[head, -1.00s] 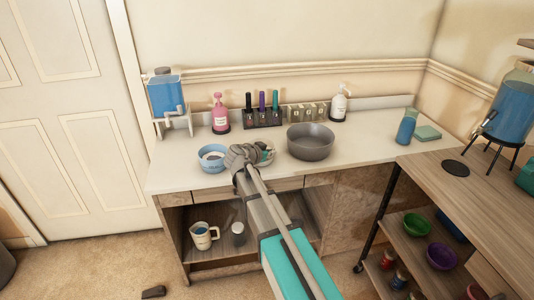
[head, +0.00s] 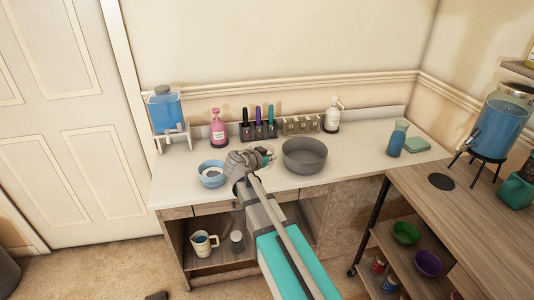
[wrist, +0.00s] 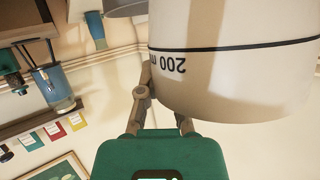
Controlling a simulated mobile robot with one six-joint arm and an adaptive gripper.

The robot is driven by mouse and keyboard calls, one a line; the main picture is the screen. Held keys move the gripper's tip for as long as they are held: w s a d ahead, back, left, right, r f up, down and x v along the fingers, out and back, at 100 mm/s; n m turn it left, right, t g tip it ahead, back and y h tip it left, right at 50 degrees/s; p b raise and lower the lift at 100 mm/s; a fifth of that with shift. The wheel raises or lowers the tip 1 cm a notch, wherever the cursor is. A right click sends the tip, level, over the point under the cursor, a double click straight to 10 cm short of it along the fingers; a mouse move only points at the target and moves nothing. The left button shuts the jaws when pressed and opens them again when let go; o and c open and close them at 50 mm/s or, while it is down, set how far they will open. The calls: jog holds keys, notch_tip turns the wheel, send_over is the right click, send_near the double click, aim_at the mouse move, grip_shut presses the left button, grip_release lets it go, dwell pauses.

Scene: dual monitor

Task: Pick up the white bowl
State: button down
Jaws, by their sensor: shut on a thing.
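The white bowl (wrist: 235,80) fills the upper right of the wrist view, with a black line and a "200" marking on its wall. It appears upside down there, and its far part is cut off by the frame edge. My gripper (head: 264,157) is over the counter in the head view, between the blue bowl and the grey bowl. Its fingers are shut on the white bowl's wall. In the head view the arm and gripper hide nearly all of the white bowl, so I cannot tell there whether it touches the counter.
A large grey bowl (head: 305,163) stands close on the right and a blue bowl (head: 212,174) close on the left.

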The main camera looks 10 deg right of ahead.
jog(key=s+r+p, duration=0.3)
jog(key=s, duration=0.5)
jog(key=shift+s+d+r, duration=0.25)
jog(key=shift+s+r, duration=0.15)
jog(key=shift+w+d, duration=0.1)
jog(key=w+d+f+b, duration=0.1)
jog(key=w+d, duration=0.2)
jog(key=d, duration=0.8)
jog(key=w+d+f+b, duration=0.1)
jog(key=w+d, duration=0.2)
jog(key=d, duration=0.7)
jog(key=w+d+f+b, duration=0.2)
jog(key=w+d, duration=0.2)
jog(key=d, duration=0.7)
jog(key=shift+d, duration=0.35)
jog(key=shift+w+a+r+n+h, duration=0.3)
jog(key=shift+a+r+n+h, duration=0.15)
jog(key=shift+a+r, duration=0.1)
jog(key=shift+w+a+r+n+h, duration=0.3)
jog(key=shift+a+r+n+h, duration=0.1)
jog(key=shift+a+n, duration=0.1)
jog(key=shift+w+a+r+n+h, duration=0.35)
jog(key=shift+a+n, duration=0.1)
jog(key=shift+a, duration=0.15)
jog(key=shift+w+a+r+n+h, duration=0.3)
jog(key=shift+a+n, duration=0.1)
jog(key=shift+a, duration=0.15)
dwell(1.0)
